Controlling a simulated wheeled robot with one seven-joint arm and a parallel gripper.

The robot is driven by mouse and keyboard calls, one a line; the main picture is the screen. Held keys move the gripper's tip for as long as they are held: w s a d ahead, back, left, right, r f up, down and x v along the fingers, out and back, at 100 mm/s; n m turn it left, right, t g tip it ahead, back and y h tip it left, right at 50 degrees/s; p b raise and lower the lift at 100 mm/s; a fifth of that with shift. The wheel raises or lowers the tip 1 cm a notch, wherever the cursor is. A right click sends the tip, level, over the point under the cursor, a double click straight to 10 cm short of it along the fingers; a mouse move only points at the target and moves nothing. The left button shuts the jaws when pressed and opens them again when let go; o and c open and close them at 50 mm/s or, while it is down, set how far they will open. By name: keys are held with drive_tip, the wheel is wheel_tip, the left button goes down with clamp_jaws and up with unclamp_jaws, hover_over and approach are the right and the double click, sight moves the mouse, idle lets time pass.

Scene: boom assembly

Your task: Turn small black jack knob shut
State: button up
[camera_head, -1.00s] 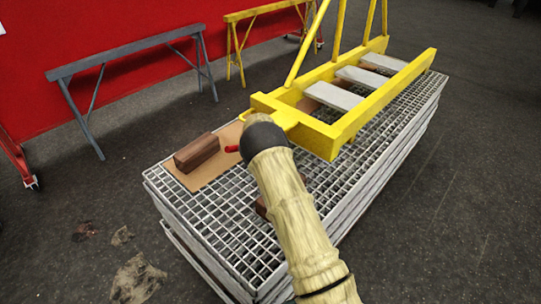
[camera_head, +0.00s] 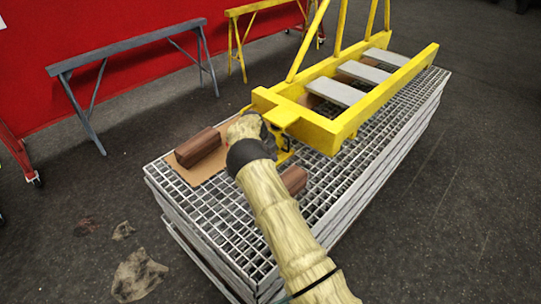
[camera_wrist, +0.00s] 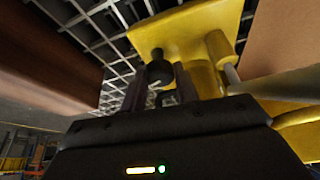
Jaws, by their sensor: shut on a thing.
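The small black jack knob (camera_wrist: 159,72) shows in the wrist view, in front of the yellow metal of the jack (camera_wrist: 200,35). My gripper (camera_wrist: 160,88) is at it, with its dark fingers close together on either side and shut on the knob. How far the knob is turned cannot be told. In the head view my wrist (camera_head: 247,140) is at the near end of the yellow boom frame (camera_head: 300,118). It hides the knob and my fingertips there.
A brown wooden block (camera_head: 198,148) lies on a cardboard sheet (camera_head: 185,178), left of my wrist. Another brown block (camera_head: 294,180) is right of my forearm. All rest on stacked metal grating (camera_head: 215,215). A grey trestle (camera_head: 130,48) stands behind.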

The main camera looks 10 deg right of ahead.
idle(0.4)
drive_tip(key=o, duration=0.9)
drive_tip(key=shift+o, duration=0.2)
drive_tip(key=p+v, duration=0.1)
drive_tip(key=v, duration=1.6)
drive_tip(key=shift+r, duration=0.2)
